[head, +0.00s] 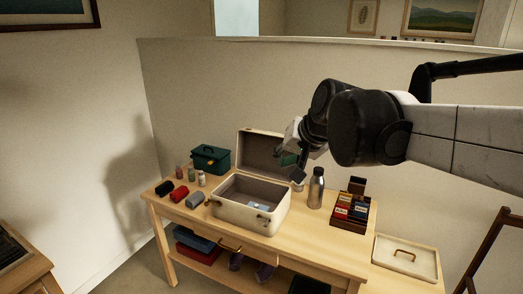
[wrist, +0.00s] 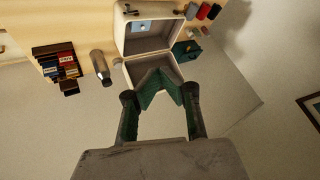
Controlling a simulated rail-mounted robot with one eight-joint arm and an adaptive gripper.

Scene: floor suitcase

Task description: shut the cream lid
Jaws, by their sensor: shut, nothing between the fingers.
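A cream suitcase (head: 240,215) stands open on the wooden bench. Its cream lid (head: 262,152) stands up at the back, leaning slightly backward, with its greyish-brown inside facing the front. A small pale blue item (head: 258,205) lies inside the case. The wrist view shows the case (wrist: 150,42) at the top, with the lid (wrist: 136,72) below it. My gripper (head: 288,160) is at the lid's right side in the head view and partly covers it. In the wrist view its green-padded fingertips (wrist: 158,77) are together and overlap the lid; I cannot tell whether they touch it.
A metal bottle (head: 316,188) and a dark box of small packs (head: 351,212) stand right of the case. A green box (head: 210,159), small jars and rolled cloths are left. A flat cream piece with a handle (head: 405,257) lies far right. A wall stands behind.

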